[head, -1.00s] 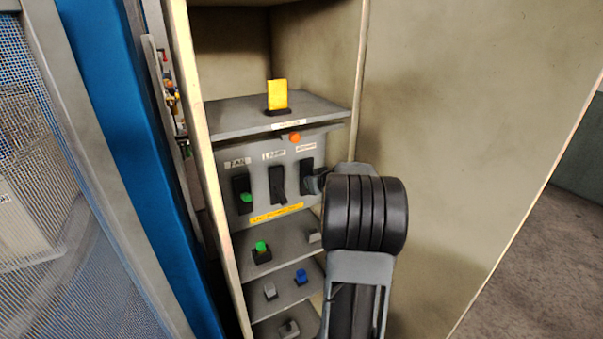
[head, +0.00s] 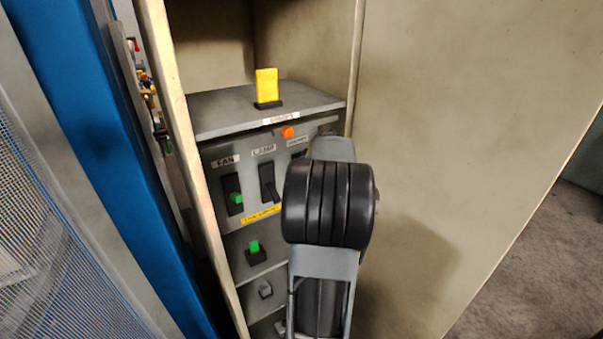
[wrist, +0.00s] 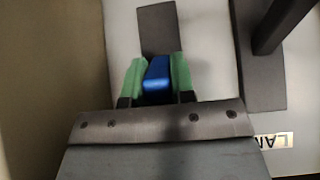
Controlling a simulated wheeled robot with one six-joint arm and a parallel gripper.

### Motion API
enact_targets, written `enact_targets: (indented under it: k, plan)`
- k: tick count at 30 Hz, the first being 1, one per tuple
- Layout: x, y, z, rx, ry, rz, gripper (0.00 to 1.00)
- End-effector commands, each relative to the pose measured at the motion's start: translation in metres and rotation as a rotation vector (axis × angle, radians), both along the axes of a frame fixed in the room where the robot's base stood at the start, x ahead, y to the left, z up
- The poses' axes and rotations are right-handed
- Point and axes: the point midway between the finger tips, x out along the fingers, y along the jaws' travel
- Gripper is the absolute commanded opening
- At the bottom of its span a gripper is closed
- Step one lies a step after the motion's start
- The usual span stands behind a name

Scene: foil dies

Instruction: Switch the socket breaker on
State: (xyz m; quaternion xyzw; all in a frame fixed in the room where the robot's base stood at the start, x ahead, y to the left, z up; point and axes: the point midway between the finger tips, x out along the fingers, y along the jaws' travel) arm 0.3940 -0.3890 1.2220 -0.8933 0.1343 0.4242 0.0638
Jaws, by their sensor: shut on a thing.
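The grey breaker panel (head: 240,180) stands inside a cabinet. It carries the FAN breaker (head: 234,193), with a green lever, the LAMP breaker (head: 269,184), with a dark lever, and at the right a third breaker (head: 298,154), whose label I cannot read. My arm covers most of that third breaker in the head view. In the wrist view my gripper (wrist: 157,62) has green fingers closed on a blue lever (wrist: 157,82) in front of a dark plate. This appears to be the third breaker; the lever's base is hidden.
A grey shelf (head: 225,118) with a yellow block (head: 266,86) lies above the panel, near an orange button (head: 287,132). A green switch (head: 254,250) and a grey one (head: 265,290) sit below. The cabinet's side walls are close on both sides.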

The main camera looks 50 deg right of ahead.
Motion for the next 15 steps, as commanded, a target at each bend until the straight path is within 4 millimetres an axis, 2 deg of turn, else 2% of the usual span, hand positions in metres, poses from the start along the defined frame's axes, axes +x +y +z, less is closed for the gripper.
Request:
enact_targets:
  k: [8,9,15]
  plan:
    - [0.0003,-0.0001,0.0010,-0.001,-0.001,0.001,0.00]
    - [0.0005,0.0000,0.0010,0.000,-0.001,0.001,0.25]
    - [0.0008,0.0004,0.0006,0.000,-0.001,0.001,0.44]
